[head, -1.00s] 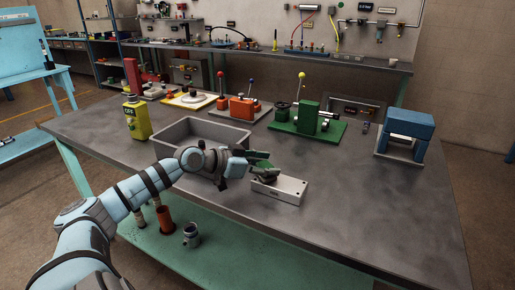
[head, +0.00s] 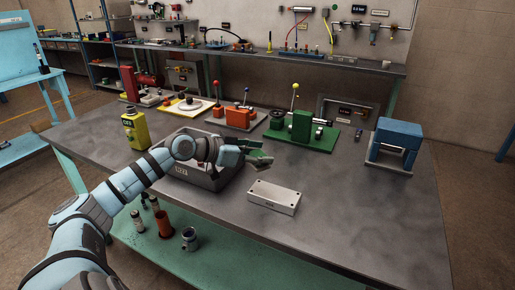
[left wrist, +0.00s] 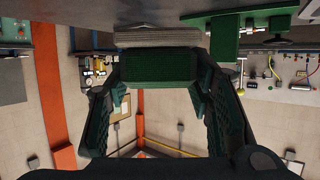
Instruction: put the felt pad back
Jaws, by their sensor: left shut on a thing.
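My left gripper (head: 262,160) is shut on a green rectangular pad, which I take for the felt pad. The pad (left wrist: 160,66) shows face-on between the two dark fingers in the left wrist view. In the head view it is small and hard to tell from the fingers. The gripper is in the air above the far left end of a pale metal block (head: 274,197) with holes in its top. A pale ridged shape (left wrist: 157,38) shows just beyond the pad in the wrist view; I cannot tell for sure what it is. My right gripper is not in view.
A yellow bottle (head: 136,130), an orange fixture (head: 238,118), a green fixture (head: 302,126) and a blue stand (head: 398,143) are around the bench. The bench's front right is clear.

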